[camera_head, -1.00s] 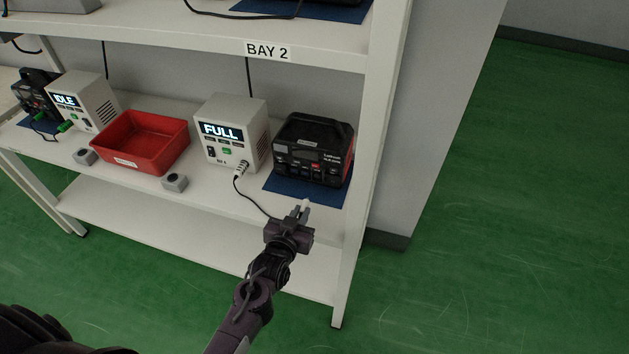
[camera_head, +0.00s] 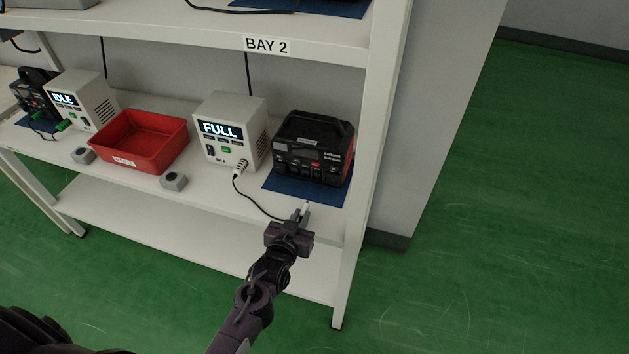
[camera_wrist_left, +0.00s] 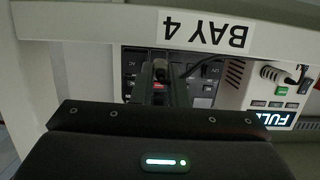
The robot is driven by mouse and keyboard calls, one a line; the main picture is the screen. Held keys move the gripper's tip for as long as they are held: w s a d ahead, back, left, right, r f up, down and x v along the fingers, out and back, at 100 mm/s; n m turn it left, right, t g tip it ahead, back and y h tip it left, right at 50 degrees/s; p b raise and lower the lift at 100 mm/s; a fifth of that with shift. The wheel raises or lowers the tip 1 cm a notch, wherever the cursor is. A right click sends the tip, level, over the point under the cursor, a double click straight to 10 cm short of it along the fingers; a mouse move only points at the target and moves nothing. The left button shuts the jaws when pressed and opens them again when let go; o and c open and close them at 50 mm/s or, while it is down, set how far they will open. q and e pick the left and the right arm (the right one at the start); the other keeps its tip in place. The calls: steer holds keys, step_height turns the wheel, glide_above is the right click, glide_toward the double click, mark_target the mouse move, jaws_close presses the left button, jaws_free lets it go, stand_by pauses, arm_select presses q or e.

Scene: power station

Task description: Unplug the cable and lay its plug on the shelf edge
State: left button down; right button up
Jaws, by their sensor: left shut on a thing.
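My left gripper (camera_head: 302,214) is shut on the cable's plug (camera_head: 307,206) at the front edge of the shelf (camera_head: 230,196). The plug's pale tip sticks out beyond the fingers, toward the black power station (camera_head: 313,150), with blue mat visible between them. In the left wrist view the fingers (camera_wrist_left: 160,80) hold the dark plug (camera_wrist_left: 160,68) in front of the power station (camera_wrist_left: 200,72). The black cable (camera_head: 255,205) runs from the gripper to a connector on the white FULL charger (camera_head: 232,130). Whether the plug touches the shelf, I cannot tell. My right gripper is out of view.
The power station stands on a blue mat (camera_head: 285,187). A red bin (camera_head: 140,140), a small grey block (camera_head: 174,182) and an IDLE charger (camera_head: 82,100) stand to the left. A shelf post (camera_head: 366,150) rises at the right. The upper shelf (camera_head: 190,30) overhangs.

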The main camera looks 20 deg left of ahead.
arm_select(q)
steer(key=shift+f+b, duration=0.45)
steer(key=shift+f, duration=0.4)
steer(key=c, duration=1.3)
jaws_free()
steer(key=shift+c, duration=0.2)
steer(key=shift+s, duration=0.1)
